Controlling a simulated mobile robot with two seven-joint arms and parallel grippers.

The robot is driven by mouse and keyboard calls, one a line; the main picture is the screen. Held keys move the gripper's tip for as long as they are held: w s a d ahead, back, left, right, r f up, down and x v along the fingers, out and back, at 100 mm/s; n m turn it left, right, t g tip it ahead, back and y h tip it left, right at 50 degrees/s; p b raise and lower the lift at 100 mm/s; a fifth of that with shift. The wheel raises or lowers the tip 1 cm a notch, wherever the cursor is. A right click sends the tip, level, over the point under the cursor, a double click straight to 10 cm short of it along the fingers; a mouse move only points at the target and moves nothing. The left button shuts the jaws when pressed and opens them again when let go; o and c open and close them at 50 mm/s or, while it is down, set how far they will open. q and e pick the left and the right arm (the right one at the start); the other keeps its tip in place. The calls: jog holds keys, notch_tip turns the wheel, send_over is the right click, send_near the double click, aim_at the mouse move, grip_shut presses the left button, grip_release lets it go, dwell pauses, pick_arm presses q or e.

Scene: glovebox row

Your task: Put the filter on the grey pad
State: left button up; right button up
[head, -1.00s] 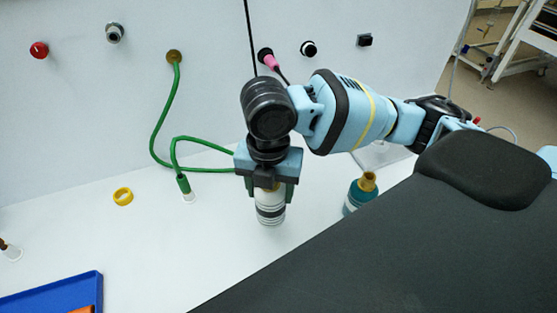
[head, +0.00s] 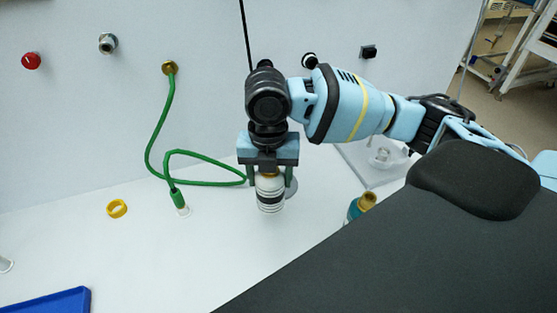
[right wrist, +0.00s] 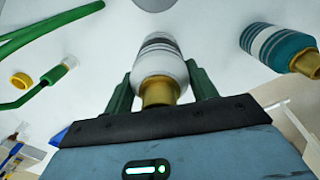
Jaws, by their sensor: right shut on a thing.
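The filter (head: 270,194) is a white cylinder with dark bands and a brass neck. My right gripper (head: 270,180) points down, with its green fingers shut on the filter's two sides. The right wrist view shows the filter (right wrist: 159,62) upright between the fingers (right wrist: 160,82). The grey pad (head: 292,187) is a flat disc on the white worktop, partly hidden behind the filter and a finger. Its edge also shows at the top of the right wrist view (right wrist: 154,4). I cannot tell whether the filter touches the worktop. My left gripper is not in view.
A teal banded cylinder with a brass top (head: 360,207) stands to the right. A green hose (head: 158,135) loops on the left, its end near a yellow ring (head: 117,209). A blue tray (head: 50,302) lies front left. A clear dish (head: 382,155) is behind right.

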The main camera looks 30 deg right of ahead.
jog(key=w+d, duration=0.6)
jog(key=w, duration=0.1)
jog(key=shift+d+f, duration=0.35)
jog(key=shift+f, duration=0.05)
jog(key=shift+w+d+f, duration=0.15)
jog(key=shift+f, duration=0.75)
jog(key=shift+w+d+f, duration=0.15)
jog(key=shift+f, duration=0.75)
jog(key=shift+f, duration=0.15)
jog(key=o, duration=1.1)
